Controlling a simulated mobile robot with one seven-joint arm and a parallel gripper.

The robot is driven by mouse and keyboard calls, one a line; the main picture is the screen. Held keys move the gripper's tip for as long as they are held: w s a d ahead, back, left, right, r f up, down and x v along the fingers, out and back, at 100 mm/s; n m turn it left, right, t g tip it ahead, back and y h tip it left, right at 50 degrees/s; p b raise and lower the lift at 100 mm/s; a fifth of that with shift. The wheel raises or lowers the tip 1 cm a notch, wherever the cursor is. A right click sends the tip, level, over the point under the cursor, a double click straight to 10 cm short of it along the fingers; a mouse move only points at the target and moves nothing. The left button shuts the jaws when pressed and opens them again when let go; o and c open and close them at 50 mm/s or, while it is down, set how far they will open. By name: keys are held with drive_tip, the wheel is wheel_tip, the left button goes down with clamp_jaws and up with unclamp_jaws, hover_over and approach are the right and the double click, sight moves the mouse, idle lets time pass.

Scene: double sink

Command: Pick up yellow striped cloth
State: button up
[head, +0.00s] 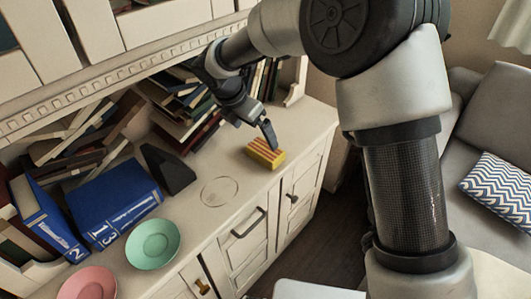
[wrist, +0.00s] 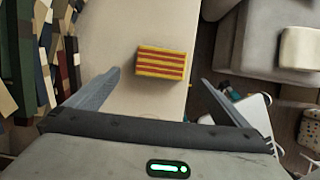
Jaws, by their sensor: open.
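The yellow cloth with red stripes (head: 265,153) looks like a small folded block. It lies on the cream cabinet top near its front edge, towards the right end. In the wrist view the cloth (wrist: 161,66) shows whole, ahead of and between my fingertips. My gripper (head: 268,133) is above and close to the cloth in the head view. In the wrist view my gripper (wrist: 154,82) has its fingers wide apart, with nothing between them. The head view does not show clearly whether a finger touches the cloth.
Leaning books (head: 185,105) stand behind, and blue binders (head: 112,202) lie to the left. A black wedge (head: 168,169), a clear round dish (head: 219,191), a green plate (head: 153,243) and a pink plate (head: 88,284) are on the cabinet top (head: 215,165). A grey sofa (head: 502,110) is at right.

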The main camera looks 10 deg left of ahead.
sight(265, 148)
drive_tip(key=b+x, duration=0.2)
drive_tip(key=x, duration=0.9)
drive_tip(key=shift+w+d+f, duration=0.2)
drive_tip(key=shift+w, duration=0.05)
drive_tip(key=c, duration=0.8)
wheel_tip(265, 148, up, 10)
drive_tip(key=shift+r+p, duration=0.1)
drive_tip(key=shift+p, duration=0.95)
